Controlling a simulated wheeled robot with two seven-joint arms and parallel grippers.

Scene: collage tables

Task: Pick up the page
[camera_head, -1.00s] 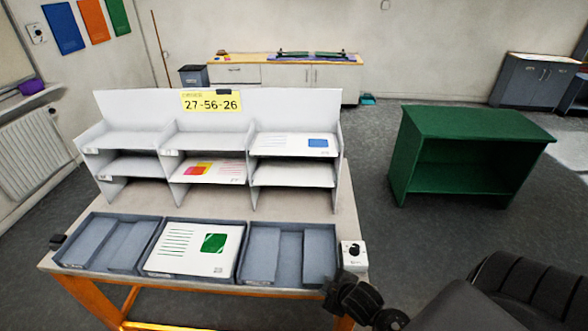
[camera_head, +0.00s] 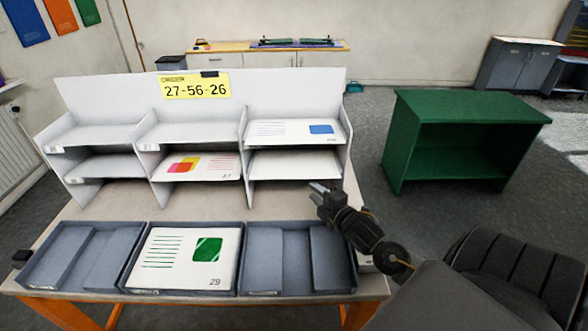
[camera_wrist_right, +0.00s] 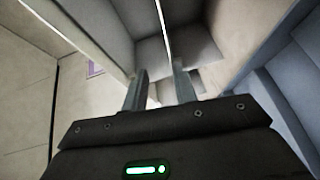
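A white page with green lines and a green square (camera_head: 185,258) lies in the middle tray. A page with a blue rectangle (camera_head: 292,131) lies on the upper right shelf of the white sorter (camera_head: 200,95). A page with a pink and yellow print (camera_head: 196,167) lies on the lower middle shelf. My right gripper (camera_head: 319,188) is beside the lower right end of the sorter, apart from all pages. In the right wrist view its two fingers (camera_wrist_right: 160,88) are spread, with nothing between them. My left gripper is not in view.
A yellow sign (camera_head: 196,86) on the sorter reads 27-56-26. The left tray (camera_head: 75,255) and right tray (camera_head: 290,258) hold no page. The table strip (camera_head: 215,203) between sorter and trays is clear. A green cabinet (camera_head: 455,140) stands at the right.

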